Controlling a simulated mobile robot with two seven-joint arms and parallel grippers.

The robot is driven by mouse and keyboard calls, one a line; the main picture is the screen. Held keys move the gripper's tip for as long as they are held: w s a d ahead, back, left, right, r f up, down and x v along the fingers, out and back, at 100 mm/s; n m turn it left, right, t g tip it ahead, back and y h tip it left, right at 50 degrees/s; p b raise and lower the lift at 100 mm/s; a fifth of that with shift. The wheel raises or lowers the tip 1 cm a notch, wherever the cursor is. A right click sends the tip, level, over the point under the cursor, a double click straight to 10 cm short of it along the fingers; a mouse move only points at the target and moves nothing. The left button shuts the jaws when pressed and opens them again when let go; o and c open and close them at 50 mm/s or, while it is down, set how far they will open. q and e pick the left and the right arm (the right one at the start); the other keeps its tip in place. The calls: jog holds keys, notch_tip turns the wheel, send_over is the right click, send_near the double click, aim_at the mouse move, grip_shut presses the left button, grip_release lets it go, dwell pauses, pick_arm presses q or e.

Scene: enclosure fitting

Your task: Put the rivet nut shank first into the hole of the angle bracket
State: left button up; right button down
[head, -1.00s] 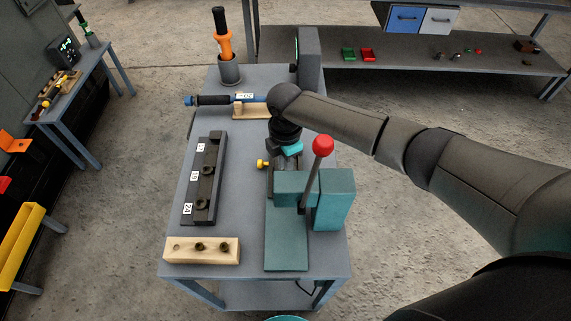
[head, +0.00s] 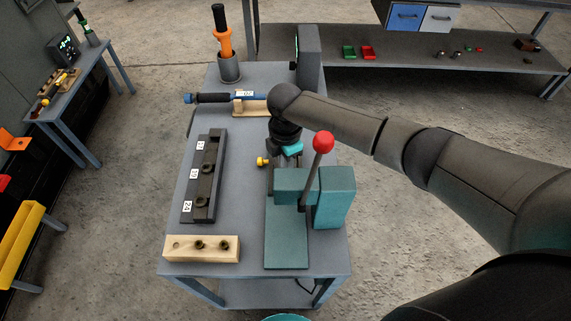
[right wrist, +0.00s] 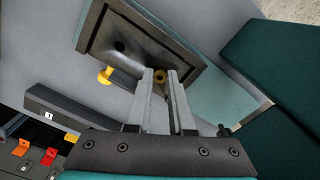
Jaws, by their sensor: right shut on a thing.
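My right gripper (right wrist: 160,75) is shut on the rivet nut (right wrist: 158,77), a small brass-coloured ring at its fingertips in the right wrist view. Just beyond it is a dark plate with a raised rim, apparently the angle bracket (right wrist: 143,48). A dark round spot that looks like a hole shows on its face, left of the nut; the nut appears apart from this spot. In the head view my right wrist hides the nut and most of the bracket, behind the teal press. My left gripper is not in view.
A teal press (head: 335,195) with a red-knobbed lever (head: 322,142) stands close to my right gripper. A yellow knob (head: 263,161) sits beside the fixture. A dark labelled rack (head: 204,180) and a wooden block (head: 202,249) with nuts lie left. Bare table lies between rack and press.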

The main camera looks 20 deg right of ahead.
jog(key=shift+f, duration=0.15)
jog(key=c, duration=0.7)
grip_release()
notch_tip(320, 180, up, 15)
jog(key=shift+r+p, duration=0.2)
jog(key=shift+p, duration=0.5)
